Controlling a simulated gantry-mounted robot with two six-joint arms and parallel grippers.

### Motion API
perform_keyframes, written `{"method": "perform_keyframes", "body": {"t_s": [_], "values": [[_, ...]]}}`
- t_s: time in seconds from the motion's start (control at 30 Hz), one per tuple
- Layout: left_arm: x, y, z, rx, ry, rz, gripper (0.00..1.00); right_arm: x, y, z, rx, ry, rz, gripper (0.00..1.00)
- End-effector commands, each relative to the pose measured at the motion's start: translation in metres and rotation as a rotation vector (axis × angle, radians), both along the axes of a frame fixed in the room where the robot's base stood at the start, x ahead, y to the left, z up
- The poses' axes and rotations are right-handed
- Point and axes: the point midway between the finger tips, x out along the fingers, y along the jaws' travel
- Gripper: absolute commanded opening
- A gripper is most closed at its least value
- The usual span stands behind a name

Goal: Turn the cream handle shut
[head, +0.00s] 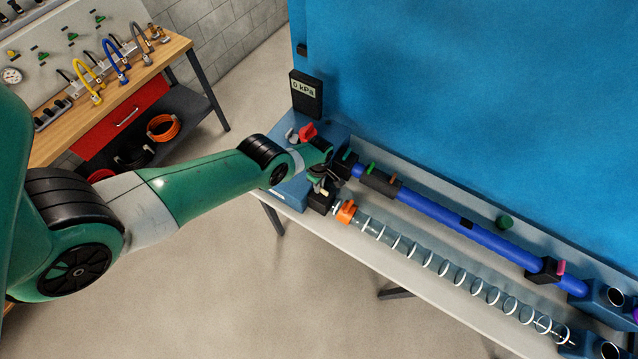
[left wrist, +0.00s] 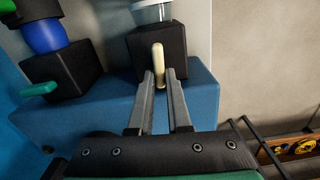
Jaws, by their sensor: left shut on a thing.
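The cream handle (left wrist: 157,56) stands on the front of a black valve block (left wrist: 171,45) in the left wrist view. It shows as a short, upright bar. A clear tube end joins the block's far side. My left gripper (left wrist: 160,75) is shut on the handle, with its lower part between the two grey fingers. In the head view my left gripper (head: 318,180) reaches the black block (head: 321,201) at the near left end of the bench, and it mostly hides the handle there. My right gripper is not in view.
A clear ribbed hose (head: 430,260) with an orange clamp (head: 346,211) runs right from the block. A blue hose (head: 440,218) lies behind it. A red handle (head: 308,130) and a gauge reading 0 kPa (head: 305,93) stand close behind my gripper. A green handle (left wrist: 39,89) sits left.

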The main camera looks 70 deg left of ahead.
Motion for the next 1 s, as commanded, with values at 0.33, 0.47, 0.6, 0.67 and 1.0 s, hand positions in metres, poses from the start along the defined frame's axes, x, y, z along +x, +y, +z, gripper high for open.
{"method": "perform_keyframes", "body": {"t_s": [0.33,0.47,0.6,0.67,1.0], "values": [[0.003,0.002,-0.001,0.001,-0.001,-0.271,0.0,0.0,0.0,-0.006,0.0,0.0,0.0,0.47],[0.005,0.002,-0.001,0.0,0.0,-0.396,0.0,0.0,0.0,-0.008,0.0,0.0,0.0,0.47],[0.006,0.002,-0.001,0.001,-0.001,-0.528,0.0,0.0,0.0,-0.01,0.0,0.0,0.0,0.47],[0.007,0.002,-0.001,0.001,-0.001,-0.586,0.0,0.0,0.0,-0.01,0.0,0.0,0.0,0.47],[0.011,0.001,-0.001,0.001,0.001,-0.909,0.0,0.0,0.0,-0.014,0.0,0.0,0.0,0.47]]}}
